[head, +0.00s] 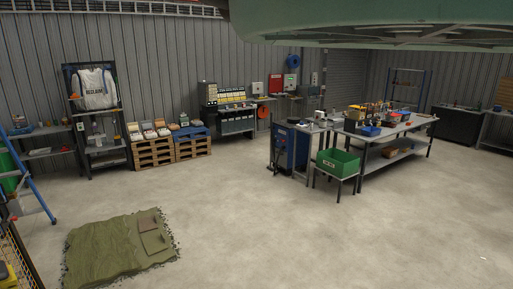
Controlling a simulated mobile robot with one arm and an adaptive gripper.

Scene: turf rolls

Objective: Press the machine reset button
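I cannot make out a reset button in the head view; things on the machines and walls are too small to tell. A blue machine or cabinet (298,150) stands at the left end of the central workbench. A red box (275,83) and a white box with a green patch (290,82) hang on the back wall. A dark bench unit with rows of yellow bins (231,95) stands left of them. My gripper is not in view.
A green crate (337,163) sits on a small table before the long workbench (400,129). Wooden pallets (154,153) stand at the back left. A rumpled green mat (105,250) lies front left, near a blue ladder (32,180). The concrete floor at centre and right is clear.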

